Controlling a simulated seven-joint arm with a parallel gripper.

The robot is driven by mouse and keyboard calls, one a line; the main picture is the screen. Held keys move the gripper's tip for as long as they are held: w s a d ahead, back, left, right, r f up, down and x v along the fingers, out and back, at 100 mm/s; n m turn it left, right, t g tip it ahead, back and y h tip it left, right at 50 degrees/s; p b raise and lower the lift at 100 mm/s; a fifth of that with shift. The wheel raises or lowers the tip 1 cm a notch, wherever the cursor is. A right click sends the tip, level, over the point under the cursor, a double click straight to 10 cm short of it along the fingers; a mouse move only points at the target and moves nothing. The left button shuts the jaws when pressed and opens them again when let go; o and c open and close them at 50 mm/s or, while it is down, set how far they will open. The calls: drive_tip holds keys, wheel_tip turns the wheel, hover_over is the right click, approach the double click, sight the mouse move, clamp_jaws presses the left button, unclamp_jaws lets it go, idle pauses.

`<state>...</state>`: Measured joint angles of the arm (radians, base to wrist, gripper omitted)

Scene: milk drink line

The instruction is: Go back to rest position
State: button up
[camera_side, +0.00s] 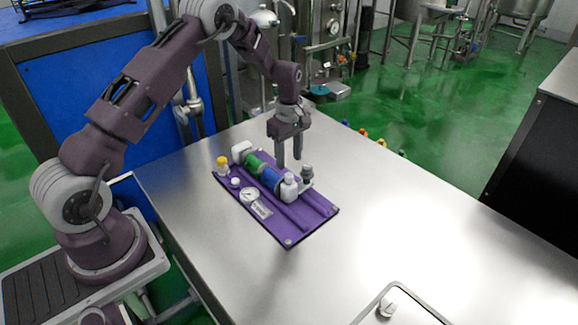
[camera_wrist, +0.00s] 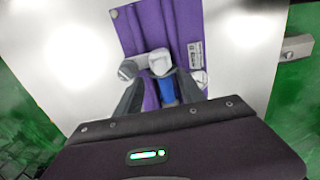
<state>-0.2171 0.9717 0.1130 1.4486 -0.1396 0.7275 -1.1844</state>
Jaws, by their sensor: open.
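My gripper (camera_side: 289,162) is open, with its fingers pointing down over the far side of a purple mat (camera_side: 313,208). A blue cylinder (camera_side: 270,179) and a green one (camera_side: 252,163) lie in line on the mat, with a white-capped piece (camera_side: 289,187) at the near end. In the wrist view the blue piece (camera_wrist: 167,91) shows between my gripper's fingers (camera_wrist: 160,92), with a grey-white cap (camera_wrist: 160,60) beyond it. No grip on anything shows. The exact gap between fingertips and mat is hard to tell.
A yellow-capped bottle (camera_side: 222,164), a round dial (camera_side: 250,195) and a label (camera_side: 262,211) sit on the mat's left part. The steel table (camera_side: 390,215) is mostly clear to the right. A small tray with a white knob (camera_side: 388,304) is at the front edge.

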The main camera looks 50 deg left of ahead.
drive_tip(key=shift+r, duration=0.1)
drive_tip(key=s+d+r+m+t, duration=0.1)
drive_tip(key=s+d+r+m, duration=0.25)
drive_tip(key=r, duration=0.45)
drive_tip(key=s+d+r+m+t, duration=0.1)
drive_tip(key=s+d+r+m, duration=0.1)
drive_tip(key=s+r, duration=0.45)
drive_tip(key=s+d+r+m+t, duration=0.1)
drive_tip(key=s+d+r+m, duration=0.15)
drive_tip(key=r, duration=0.75)
drive_tip(key=s+d+r+m+t, duration=0.1)
drive_tip(key=s+m, duration=0.4)
drive_tip(key=s, duration=0.5)
drive_tip(key=s+d+r+m+t, duration=0.1)
drive_tip(key=s+d+m, duration=0.3)
drive_tip(key=s, duration=0.6)
drive_tip(key=shift+d+r+m+t, duration=0.2)
drive_tip(key=shift+m+t, duration=0.1)
drive_tip(key=shift+m, duration=0.2)
